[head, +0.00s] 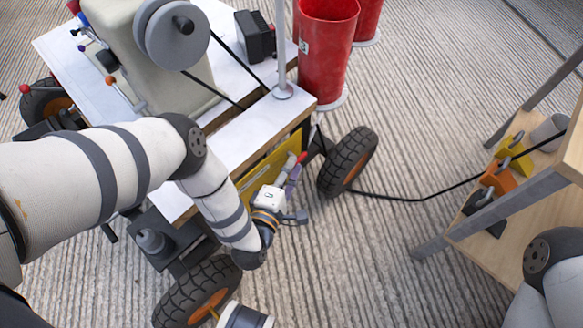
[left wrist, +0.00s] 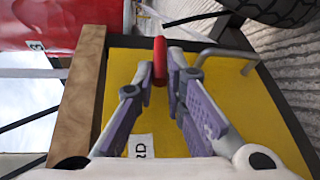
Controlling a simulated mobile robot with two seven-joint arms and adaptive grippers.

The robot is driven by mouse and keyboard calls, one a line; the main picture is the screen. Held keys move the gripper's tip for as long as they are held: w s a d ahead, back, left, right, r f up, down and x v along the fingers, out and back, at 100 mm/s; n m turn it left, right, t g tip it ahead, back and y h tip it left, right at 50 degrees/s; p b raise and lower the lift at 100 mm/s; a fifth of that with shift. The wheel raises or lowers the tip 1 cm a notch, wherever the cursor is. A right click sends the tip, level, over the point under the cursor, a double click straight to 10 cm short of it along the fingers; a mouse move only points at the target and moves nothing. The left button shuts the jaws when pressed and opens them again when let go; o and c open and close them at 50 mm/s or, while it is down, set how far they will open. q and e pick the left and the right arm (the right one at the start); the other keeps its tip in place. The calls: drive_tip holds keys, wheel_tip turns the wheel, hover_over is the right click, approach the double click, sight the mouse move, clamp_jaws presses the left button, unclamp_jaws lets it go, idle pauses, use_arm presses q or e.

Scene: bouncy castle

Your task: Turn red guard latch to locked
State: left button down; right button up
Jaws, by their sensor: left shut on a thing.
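The red latch (left wrist: 160,58) is a short red bar in front of a yellow guard panel (left wrist: 230,100) in the left wrist view. In the head view its red end (head: 302,157) sticks out just past my fingers. My left gripper (head: 291,172) reaches down to the side of the cart; in the left wrist view its two purple-grey fingertips (left wrist: 161,72) are shut on the red latch, one on each side. The latch's pivot and lower part are hidden by the fingers. A white label, partly hidden, is on the panel. My right gripper is out of view.
The white-topped cart (head: 240,135) has black wheels (head: 347,160) close to my left gripper. Red buckets (head: 325,50) stand behind it. A bent metal handle (left wrist: 235,60) is right of the latch. A wooden shelf (head: 520,235) stands at right, with a black cable running to it.

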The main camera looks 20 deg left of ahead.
use_arm(q)
drive_tip(key=shift+a+f+t+b, duration=0.1)
drive_tip(key=shift+f+t+b, duration=0.25)
drive_tip(key=shift+t+b, duration=0.15)
drive_tip(key=shift+n, duration=0.3)
drive_tip(key=shift+r, duration=0.15)
drive_tip(key=c, duration=1.7)
unclamp_jaws()
drive_tip(key=shift+w, duration=0.1)
drive_tip(key=shift+o, duration=0.2)
drive_tip(key=s, duration=0.7)
drive_tip(key=shift+s+d+r, duration=0.2)
drive_tip(key=shift+s, duration=0.1)
